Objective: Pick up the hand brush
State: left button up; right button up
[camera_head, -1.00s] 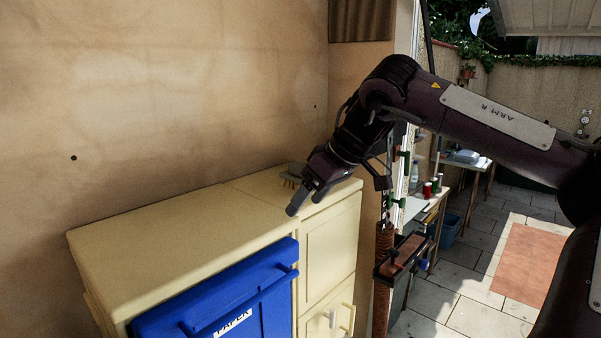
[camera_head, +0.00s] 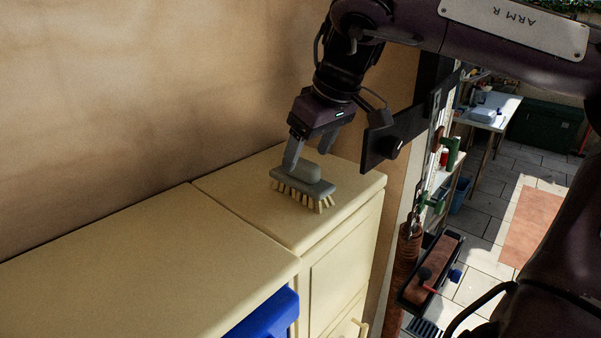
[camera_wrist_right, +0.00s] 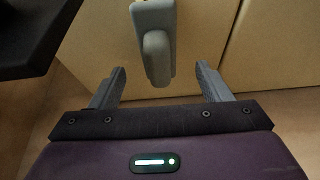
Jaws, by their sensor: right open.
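The hand brush (camera_head: 302,186) has a grey body with a raised grey grip and pale bristles. It rests bristles down on the cream cabinet top, near its right end. My right gripper (camera_head: 308,160) comes down over the brush from above and behind. In the right wrist view, the brush (camera_wrist_right: 155,45) lies ahead, with its grip end between the open fingers (camera_wrist_right: 162,80) and a gap on both sides. The fingers do not appear to touch it. In the head view one finger hides a little of the brush. My left gripper is not in view.
The cream cabinet top (camera_head: 150,245) is otherwise bare. A tan wall (camera_head: 120,90) stands close behind it. A blue bin (camera_head: 265,318) sits at the cabinet's front. To the right are a door edge with hanging fittings and a paved yard with a workbench (camera_head: 490,112).

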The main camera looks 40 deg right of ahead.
aim_at(304, 161)
jog(key=shift+s+a+f+p, duration=0.1)
jog(key=shift+a+f+p, duration=0.35)
jog(key=shift+p, duration=0.35)
jog(key=shift+w+d+f+p, duration=0.15)
jog(key=shift+w+f+p, duration=0.25)
jog(key=shift+f+p, duration=0.15)
jog(key=w+f, duration=0.1)
jog(key=d+f, duration=0.1)
jog(key=shift+w+f+p, duration=0.3)
jog(key=shift+w+p, duration=0.1)
jog(key=shift+w+f, duration=0.2)
jog(key=shift+f, duration=0.15)
jog(key=shift+s+a+r, duration=0.1)
jog(key=shift+s, duration=0.05)
jog(key=shift+s+a+r, duration=0.1)
jog(key=shift+c, duration=0.5)
jog(key=c, duration=0.5)
jog(key=shift+c, duration=1.2)
jog(key=c, duration=0.3)
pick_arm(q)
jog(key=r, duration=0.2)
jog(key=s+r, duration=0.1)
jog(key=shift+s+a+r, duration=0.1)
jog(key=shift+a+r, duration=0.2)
